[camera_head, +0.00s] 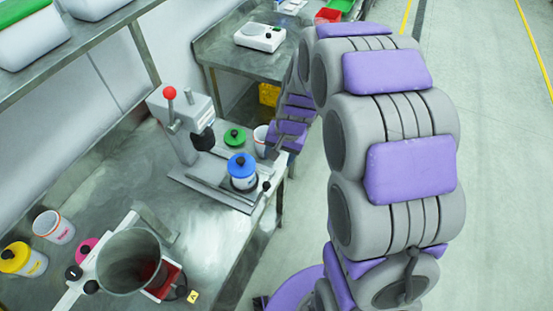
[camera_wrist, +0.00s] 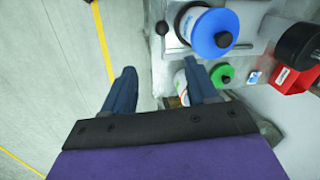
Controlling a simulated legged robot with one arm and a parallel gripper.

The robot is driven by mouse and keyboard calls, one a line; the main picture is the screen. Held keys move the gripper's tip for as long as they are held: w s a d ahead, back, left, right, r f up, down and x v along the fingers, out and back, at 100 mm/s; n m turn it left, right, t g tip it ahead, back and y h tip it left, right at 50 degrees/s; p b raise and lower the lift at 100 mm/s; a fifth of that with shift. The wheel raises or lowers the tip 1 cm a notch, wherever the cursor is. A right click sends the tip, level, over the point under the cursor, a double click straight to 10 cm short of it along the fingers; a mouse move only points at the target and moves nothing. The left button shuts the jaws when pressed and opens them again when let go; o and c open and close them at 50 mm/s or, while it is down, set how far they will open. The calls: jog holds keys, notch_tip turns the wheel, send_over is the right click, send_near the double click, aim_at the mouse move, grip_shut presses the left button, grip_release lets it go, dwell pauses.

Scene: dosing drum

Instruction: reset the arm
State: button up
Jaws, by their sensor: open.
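My arm with purple pads (camera_head: 410,165) rises on the right of the head view and bends over toward the bench. My gripper (camera_head: 274,146) is at the bench's right edge, small and partly hidden, beside a white cup (camera_head: 261,141). In the wrist view my gripper (camera_wrist: 160,88) is open, its two dark fingers apart. The right finger partly covers the white cup (camera_wrist: 180,88); whether they touch is unclear. Nothing is visibly held.
A press with a red knob (camera_head: 185,125) stands on the metal bench (camera_head: 120,175). A blue-lidded jar (camera_head: 242,172) sits on its base; a green lid (camera_head: 235,137) lies behind. A drum (camera_head: 128,260) and yellow-lidded jar (camera_head: 22,259) are nearer. Open floor (camera_head: 500,200) lies right.

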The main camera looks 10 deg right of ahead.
jog(key=shift+d+r, duration=0.1)
jog(key=shift+d, duration=0.1)
jog(key=s+r+n+g, duration=0.1)
jog(key=s+r, duration=0.3)
jog(key=s, duration=0.6)
jog(key=s+d+r+n+g+h, duration=0.1)
jog(key=s+r+n, duration=0.1)
jog(key=s, duration=0.8)
jog(key=s+r+n+h, duration=0.1)
jog(key=s+r, duration=0.4)
jog(key=s, duration=0.5)
jog(key=shift+d+r+n+g, duration=0.35)
jog(key=shift+d+n+g, duration=0.05)
jog(key=shift+n, duration=0.3)
